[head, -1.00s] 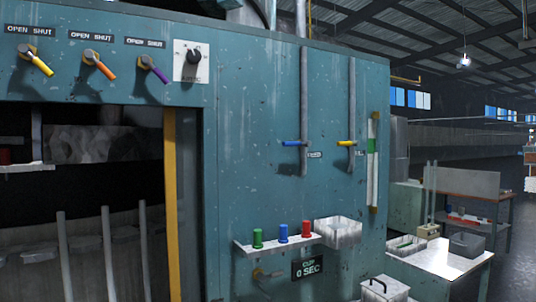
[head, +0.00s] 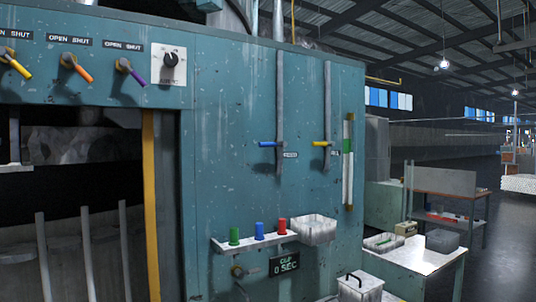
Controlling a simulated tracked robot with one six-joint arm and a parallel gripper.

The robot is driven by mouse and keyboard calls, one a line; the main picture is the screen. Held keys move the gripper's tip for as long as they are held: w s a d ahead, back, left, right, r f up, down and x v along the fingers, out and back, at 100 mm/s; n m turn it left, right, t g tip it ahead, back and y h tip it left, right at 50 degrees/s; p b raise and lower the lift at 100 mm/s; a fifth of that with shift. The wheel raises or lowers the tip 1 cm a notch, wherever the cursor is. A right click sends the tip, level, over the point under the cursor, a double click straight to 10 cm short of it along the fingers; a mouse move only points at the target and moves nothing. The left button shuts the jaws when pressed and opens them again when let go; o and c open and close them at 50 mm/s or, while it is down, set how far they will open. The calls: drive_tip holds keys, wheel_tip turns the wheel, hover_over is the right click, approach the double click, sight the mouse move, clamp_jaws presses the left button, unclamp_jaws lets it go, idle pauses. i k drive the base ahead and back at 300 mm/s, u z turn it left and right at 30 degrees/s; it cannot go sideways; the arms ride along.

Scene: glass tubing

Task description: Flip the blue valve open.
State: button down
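The blue valve handle (head: 267,144) sits on a grey vertical pipe (head: 280,100) on the teal cabinet front, right of the middle in the head view. Its short blue lever points left, across the pipe. A small label (head: 290,155) beside it is too small to read. A yellow valve handle (head: 321,143) sits on a second pipe to its right, its lever also pointing left across the pipe. My gripper is not in view.
Yellow, orange and purple levers and a black dial (head: 171,60) line the upper left. Below, a shelf (head: 250,243) holds green, blue and red cylinders and a white bin (head: 313,229). A worktable (head: 430,257) stands at right, with open floor beyond.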

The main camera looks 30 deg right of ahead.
sight(281, 143)
drive_tip(key=z, duration=0.05)
drive_tip(key=i, duration=1)
drive_tip(key=u, duration=0.05)
